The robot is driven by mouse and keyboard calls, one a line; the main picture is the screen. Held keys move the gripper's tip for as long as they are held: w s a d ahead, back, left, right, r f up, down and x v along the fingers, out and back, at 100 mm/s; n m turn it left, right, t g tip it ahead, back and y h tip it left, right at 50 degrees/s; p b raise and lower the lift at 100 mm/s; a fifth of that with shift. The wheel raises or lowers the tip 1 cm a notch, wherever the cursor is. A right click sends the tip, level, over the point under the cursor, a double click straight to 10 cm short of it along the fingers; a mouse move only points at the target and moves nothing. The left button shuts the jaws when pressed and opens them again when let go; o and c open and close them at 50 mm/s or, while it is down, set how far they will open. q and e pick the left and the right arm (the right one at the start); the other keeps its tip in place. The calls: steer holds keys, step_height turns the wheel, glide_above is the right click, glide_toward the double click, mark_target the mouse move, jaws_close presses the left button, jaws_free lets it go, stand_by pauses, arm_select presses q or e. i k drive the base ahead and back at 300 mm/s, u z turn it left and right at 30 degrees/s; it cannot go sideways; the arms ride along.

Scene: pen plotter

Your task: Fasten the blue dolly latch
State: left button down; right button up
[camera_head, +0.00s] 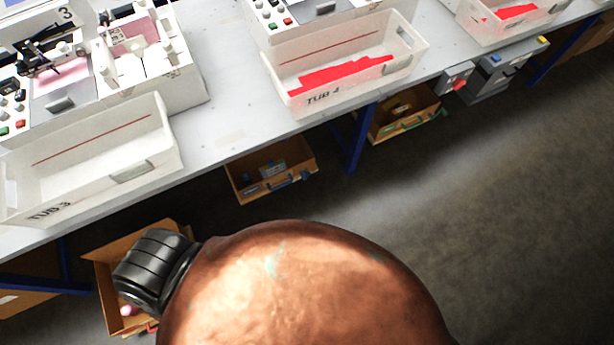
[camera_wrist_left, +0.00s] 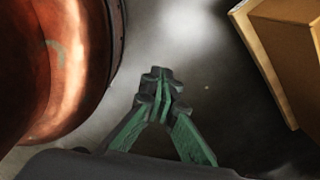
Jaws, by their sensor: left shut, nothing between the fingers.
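I cannot make out the blue dolly latch for certain in either view. An open brown box (camera_head: 240,184) under the bench has a dark blue bar (camera_head: 276,187) along its front, too small to show a latch. In the left wrist view my left gripper (camera_wrist_left: 162,78) is shut and empty, its dark fingers with green inner faces meeting above the grey floor. It touches nothing there. The left gripper does not show in the head view, where the bottom middle is blocked. My right gripper is in neither view.
The grey bench (camera_head: 231,117) carries white tubs, TUB 3 (camera_head: 92,165) and TUB 4 (camera_head: 340,83). Below are blue legs (camera_head: 361,140), a box with a green bar (camera_head: 410,126) and grey cases (camera_head: 487,82). A brown box (camera_wrist_left: 284,50) stands right of the gripper. Open floor (camera_head: 510,215) lies right.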

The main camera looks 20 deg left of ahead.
mark_target(304, 175)
steer(key=u, duration=0.95)
steer(key=k, duration=0.9)
steer(key=z, duration=1)
steer(key=i, duration=0.5)
steer(key=u, duration=0.05)
